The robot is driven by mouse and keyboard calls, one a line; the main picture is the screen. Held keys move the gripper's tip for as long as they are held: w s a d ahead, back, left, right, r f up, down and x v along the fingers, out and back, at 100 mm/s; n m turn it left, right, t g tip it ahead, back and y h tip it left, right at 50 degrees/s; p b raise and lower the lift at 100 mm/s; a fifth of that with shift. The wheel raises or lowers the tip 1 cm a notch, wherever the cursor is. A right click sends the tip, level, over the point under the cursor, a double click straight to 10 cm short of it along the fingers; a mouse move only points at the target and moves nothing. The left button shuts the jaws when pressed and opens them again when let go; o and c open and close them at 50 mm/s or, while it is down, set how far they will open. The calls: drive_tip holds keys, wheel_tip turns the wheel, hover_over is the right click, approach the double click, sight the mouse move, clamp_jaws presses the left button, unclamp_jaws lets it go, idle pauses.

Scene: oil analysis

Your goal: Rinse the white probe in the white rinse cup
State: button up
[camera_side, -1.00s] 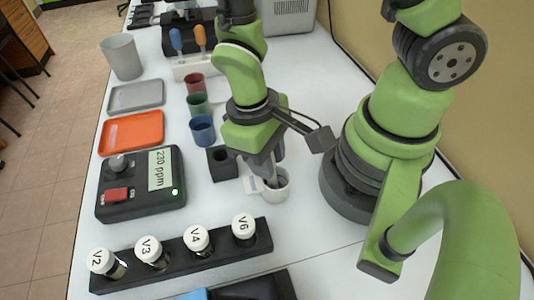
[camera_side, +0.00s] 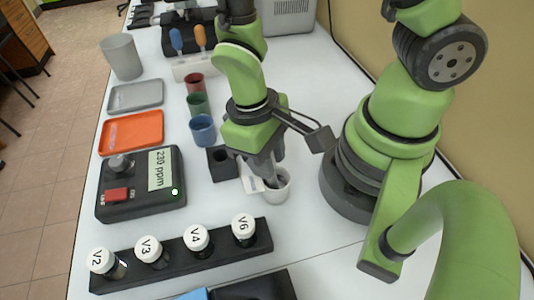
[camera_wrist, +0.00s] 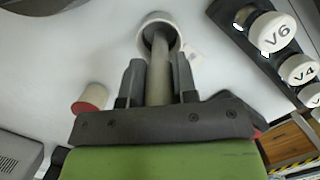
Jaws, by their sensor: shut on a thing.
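The white rinse cup (camera_side: 283,190) stands upright on the white table beside the small black block, near my arm's base. It also shows at the top of the wrist view (camera_wrist: 155,18). My gripper (camera_side: 268,172) is over the cup, pointing down. In the wrist view my gripper (camera_wrist: 157,80) is shut on the pale probe (camera_wrist: 158,68), with one dark finger on each side. The probe's far end reaches into the cup's mouth. The tip is hidden inside, so its depth and any contact with the wall cannot be told.
A black block with a hole (camera_side: 222,163) stands close left of the cup. A rack of white-capped vials (camera_side: 180,255) is in front. A ppm meter (camera_side: 140,185), coloured cups (camera_side: 202,130) and trays (camera_side: 132,134) lie left. A red-ended cylinder (camera_wrist: 92,98) shows in the wrist view.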

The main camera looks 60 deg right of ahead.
drive_tip(key=shift+r, duration=0.1)
drive_tip(key=shift+s+v, duration=0.25)
drive_tip(key=shift+v, duration=1)
drive_tip(key=shift+s+v, duration=0.25)
drive_tip(key=shift+v, duration=1)
drive_tip(key=shift+s+v, duration=0.3)
drive_tip(key=shift+v, duration=0.95)
drive_tip(key=shift+r, duration=0.2)
